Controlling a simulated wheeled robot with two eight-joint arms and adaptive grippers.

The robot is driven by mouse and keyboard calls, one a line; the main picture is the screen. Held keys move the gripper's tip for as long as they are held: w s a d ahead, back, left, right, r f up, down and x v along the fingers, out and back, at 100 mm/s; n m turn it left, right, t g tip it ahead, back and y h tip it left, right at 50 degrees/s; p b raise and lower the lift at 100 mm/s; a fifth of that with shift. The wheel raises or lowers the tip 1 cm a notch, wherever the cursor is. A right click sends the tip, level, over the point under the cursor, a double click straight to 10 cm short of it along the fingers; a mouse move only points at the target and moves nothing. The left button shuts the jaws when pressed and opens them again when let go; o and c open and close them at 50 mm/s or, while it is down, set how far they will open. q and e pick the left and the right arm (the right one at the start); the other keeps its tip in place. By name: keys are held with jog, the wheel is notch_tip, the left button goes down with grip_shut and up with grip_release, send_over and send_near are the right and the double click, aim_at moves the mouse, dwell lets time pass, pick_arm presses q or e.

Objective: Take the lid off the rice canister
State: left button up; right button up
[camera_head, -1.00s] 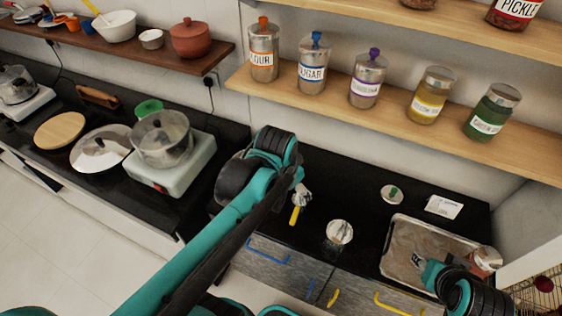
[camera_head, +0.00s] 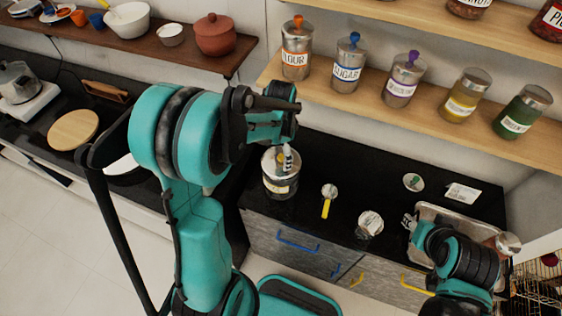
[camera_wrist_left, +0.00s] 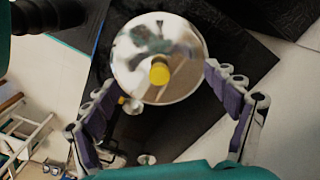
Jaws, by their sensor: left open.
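A metal canister (camera_head: 280,188) with a pale label, too small to read, stands on the black counter below my left arm. Its lid is on, and part of it is hidden by my left gripper (camera_head: 287,158), which points down over it. In the left wrist view the shiny round lid (camera_wrist_left: 130,65) with a yellow knob (camera_wrist_left: 159,74) is near the upper middle. My left gripper (camera_wrist_left: 162,92) is open there, one finger on each side, with nothing between the fingers. My right gripper (camera_head: 409,222) is at the tray's left side; its fingers are too small to read.
A yellow-handled scoop (camera_head: 328,200) and a small metal-topped container (camera_head: 370,224) are right of the canister. A green-knobbed lid (camera_head: 413,182), a white card (camera_head: 462,193) and a tray (camera_head: 440,212) lie farther right. A shelf (camera_head: 420,120) with several jars hangs above.

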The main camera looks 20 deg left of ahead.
pick_arm(q)
jog(key=shift+d+f, duration=0.1)
jog(key=shift+f, duration=0.8)
grip_shut()
jog(key=shift+r, duration=0.1)
